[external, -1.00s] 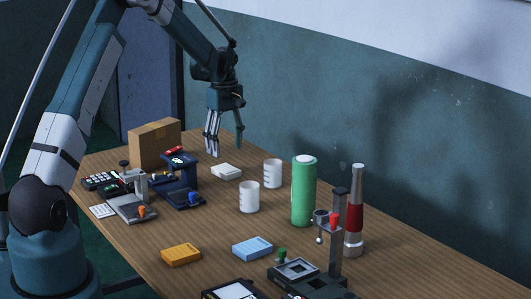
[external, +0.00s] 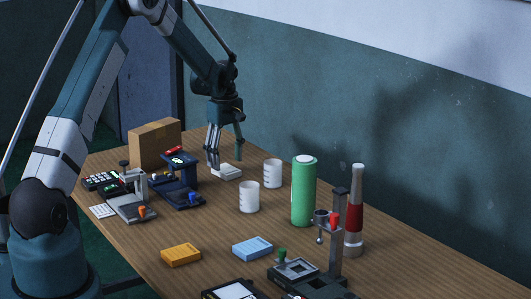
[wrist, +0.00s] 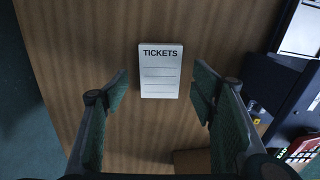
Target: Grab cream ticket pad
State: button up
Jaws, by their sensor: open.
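The cream ticket pad (external: 227,172) lies flat on the wooden table, left of the white cups in the external view. In the wrist view the pad (wrist: 160,72), marked "TICKETS", lies between and slightly beyond my fingers. My gripper (external: 227,163) is open and points down above the pad. In the wrist view its two fingers (wrist: 158,92) are spread to either side of the pad, with nothing between them touching it. In the external view the fingers partly overlap the pad's left edge.
Two white cups (external: 249,197) and a green cylinder (external: 304,190) stand right of the pad. A dark blue device (external: 180,182) stands close on its left, with a cardboard box (external: 155,144) behind. Yellow (external: 181,255) and blue (external: 252,248) pads lie nearer the front.

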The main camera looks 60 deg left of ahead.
aim_at(226, 172)
jog(key=shift+f, duration=1.5)
jog(key=shift+c, duration=0.6)
jog(key=c, duration=0.9)
